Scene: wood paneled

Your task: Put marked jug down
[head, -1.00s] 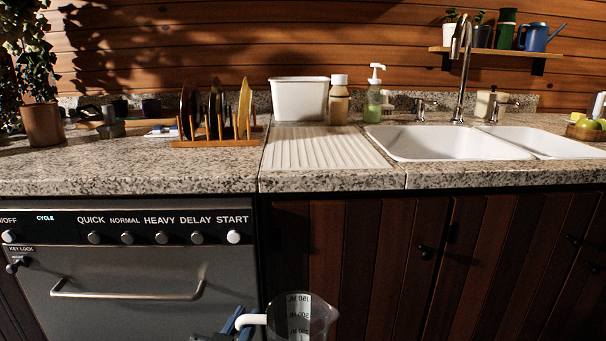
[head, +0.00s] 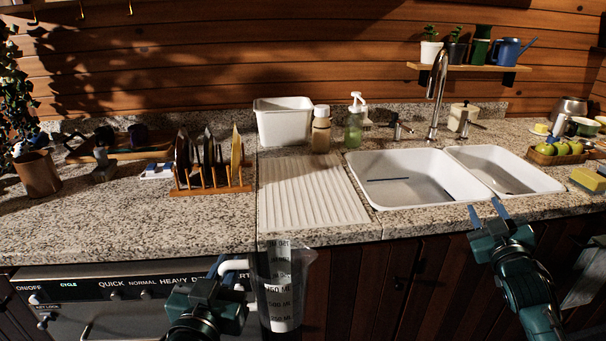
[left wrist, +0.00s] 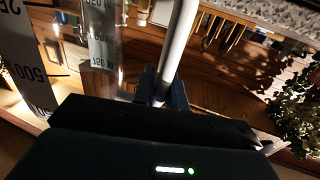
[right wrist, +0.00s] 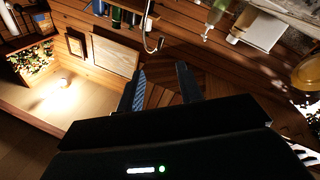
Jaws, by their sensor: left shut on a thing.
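The marked jug (head: 280,285) is clear with a dark-lettered white scale and a white handle. In the head view it is upright in front of the counter's front edge, its rim about level with the countertop. My left gripper (head: 222,272) is shut on its white handle. The left wrist view shows the handle (left wrist: 178,45) between the fingers and the jug's scale (left wrist: 98,30) beside it. My right gripper (head: 487,214) is open and empty in front of the sink; its spread fingers also show in the right wrist view (right wrist: 160,88).
A ribbed white drainboard (head: 310,195) lies clear beyond the jug, left of the double sink (head: 425,165). A wooden plate rack (head: 212,188) stands to its left. A white tub (head: 284,122), a brown bottle (head: 321,130) and a soap dispenser (head: 354,128) stand behind. The front-left counter is bare.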

